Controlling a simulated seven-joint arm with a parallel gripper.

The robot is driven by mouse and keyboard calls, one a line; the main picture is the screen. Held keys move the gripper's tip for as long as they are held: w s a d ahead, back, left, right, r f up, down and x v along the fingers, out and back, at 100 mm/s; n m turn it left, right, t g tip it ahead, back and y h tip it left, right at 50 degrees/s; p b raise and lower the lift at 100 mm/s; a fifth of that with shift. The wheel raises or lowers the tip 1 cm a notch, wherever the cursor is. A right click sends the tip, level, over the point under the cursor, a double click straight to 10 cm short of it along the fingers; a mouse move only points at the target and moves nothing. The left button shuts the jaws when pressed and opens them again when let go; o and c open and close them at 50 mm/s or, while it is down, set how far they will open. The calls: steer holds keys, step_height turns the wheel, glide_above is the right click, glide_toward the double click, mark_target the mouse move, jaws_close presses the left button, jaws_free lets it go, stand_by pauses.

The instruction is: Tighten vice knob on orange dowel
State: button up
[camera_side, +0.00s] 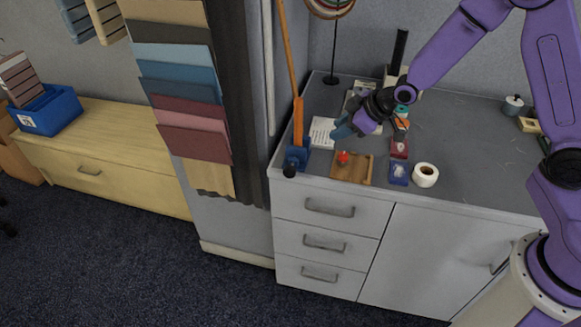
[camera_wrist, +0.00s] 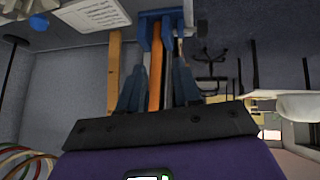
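The orange dowel (camera_side: 299,122) stands nearly upright in the blue vice (camera_side: 297,157) at the front left corner of the grey worktop. A round dark knob (camera_side: 289,172) shows low on the vice's front. My gripper (camera_side: 342,130) is above the worktop, right of the vice and apart from it. In the wrist view its blue fingers (camera_wrist: 158,62) are spread. The dowel (camera_wrist: 154,82) and blue vice (camera_wrist: 146,32) appear between and beyond them. I see nothing held.
A white sheet (camera_side: 322,132) lies beside the vice. A wooden tray (camera_side: 347,176) with a red item, small boxes (camera_side: 398,172) and a white roll (camera_side: 425,175) stand along the front. A dark stand (camera_side: 334,58) rises behind. Fabric samples (camera_side: 190,90) hang at left.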

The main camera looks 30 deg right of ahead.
steer(key=s+a+y, duration=0.3)
steer(key=g, duration=0.1)
glide_toward(291, 168)
steer(key=x, duration=1)
steer(key=shift+w+a+f, duration=0.1)
steer(key=shift+w+f, duration=0.1)
jaws_close()
